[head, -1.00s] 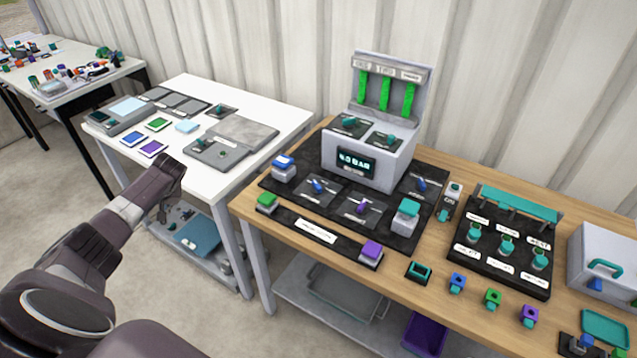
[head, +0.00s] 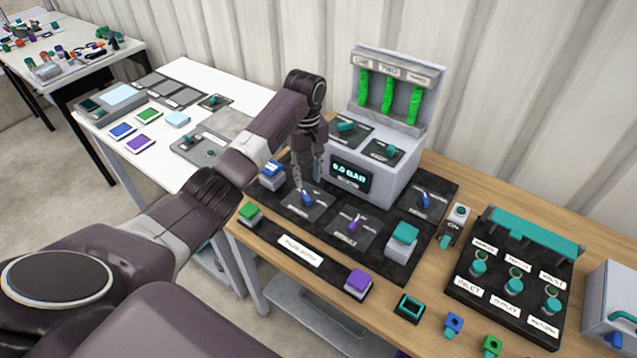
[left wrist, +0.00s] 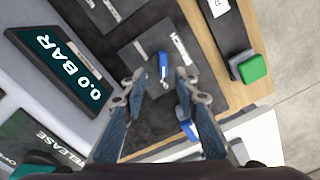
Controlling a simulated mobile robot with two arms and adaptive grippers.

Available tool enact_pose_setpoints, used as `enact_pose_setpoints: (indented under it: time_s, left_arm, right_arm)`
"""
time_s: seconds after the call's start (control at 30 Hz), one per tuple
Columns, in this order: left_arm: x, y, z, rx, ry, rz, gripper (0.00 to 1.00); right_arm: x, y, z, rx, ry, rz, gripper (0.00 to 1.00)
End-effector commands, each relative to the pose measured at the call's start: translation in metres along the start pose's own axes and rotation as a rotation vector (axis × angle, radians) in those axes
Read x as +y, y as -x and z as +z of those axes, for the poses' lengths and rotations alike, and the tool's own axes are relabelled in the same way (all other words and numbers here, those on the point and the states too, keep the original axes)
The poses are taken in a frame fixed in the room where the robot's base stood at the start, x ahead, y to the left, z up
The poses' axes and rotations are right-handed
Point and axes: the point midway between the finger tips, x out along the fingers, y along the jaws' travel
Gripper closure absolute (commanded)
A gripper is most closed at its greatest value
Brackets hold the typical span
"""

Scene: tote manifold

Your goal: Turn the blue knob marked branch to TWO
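A blue knob (head: 308,200) sits on a grey plate at the left of the black mat. It also shows in the left wrist view (left wrist: 163,66), pointing nearly straight up the picture, ahead of and between my fingertips. My right gripper is not in view.
A grey manifold box with a display (head: 351,176) reading 0.0 BAR stands close to the right of my gripper. A blue-topped block (head: 271,172), green block (head: 250,212) and purple knob (head: 353,224) are nearby. Three green columns stand under a labelled panel (head: 390,70).

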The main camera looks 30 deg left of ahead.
Motion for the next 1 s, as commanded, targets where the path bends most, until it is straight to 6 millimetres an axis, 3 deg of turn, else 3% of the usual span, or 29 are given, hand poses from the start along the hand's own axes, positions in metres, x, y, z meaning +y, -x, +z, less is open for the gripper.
enact_pose_setpoints:
  time_s: [0.13,0.3,0.43,0.57,0.8,0.93,1.0]
  left_arm:
    - [0.001,-0.012,0.003,-0.006,-0.002,-0.002,0.72]
    - [0.001,-0.040,0.003,-0.006,-0.001,-0.003,0.72]
    - [0.001,-0.059,0.002,-0.004,-0.001,-0.002,0.72]
    - [0.001,-0.072,0.002,-0.003,-0.002,0.000,0.72]
    - [0.001,-0.079,0.002,-0.002,-0.002,0.000,0.72]
    - [0.001,-0.078,0.002,-0.002,-0.002,0.000,0.73]
    - [0.001,-0.078,0.002,-0.002,-0.002,0.001,0.81]
  right_arm:
    - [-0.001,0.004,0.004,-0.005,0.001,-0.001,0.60]
    - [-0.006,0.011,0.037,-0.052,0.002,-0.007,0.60]
    - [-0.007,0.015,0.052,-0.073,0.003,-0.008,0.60]
    - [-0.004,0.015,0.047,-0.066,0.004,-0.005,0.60]
    - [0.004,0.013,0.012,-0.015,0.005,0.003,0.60]
    - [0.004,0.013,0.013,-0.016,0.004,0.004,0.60]
    - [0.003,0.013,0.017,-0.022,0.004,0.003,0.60]
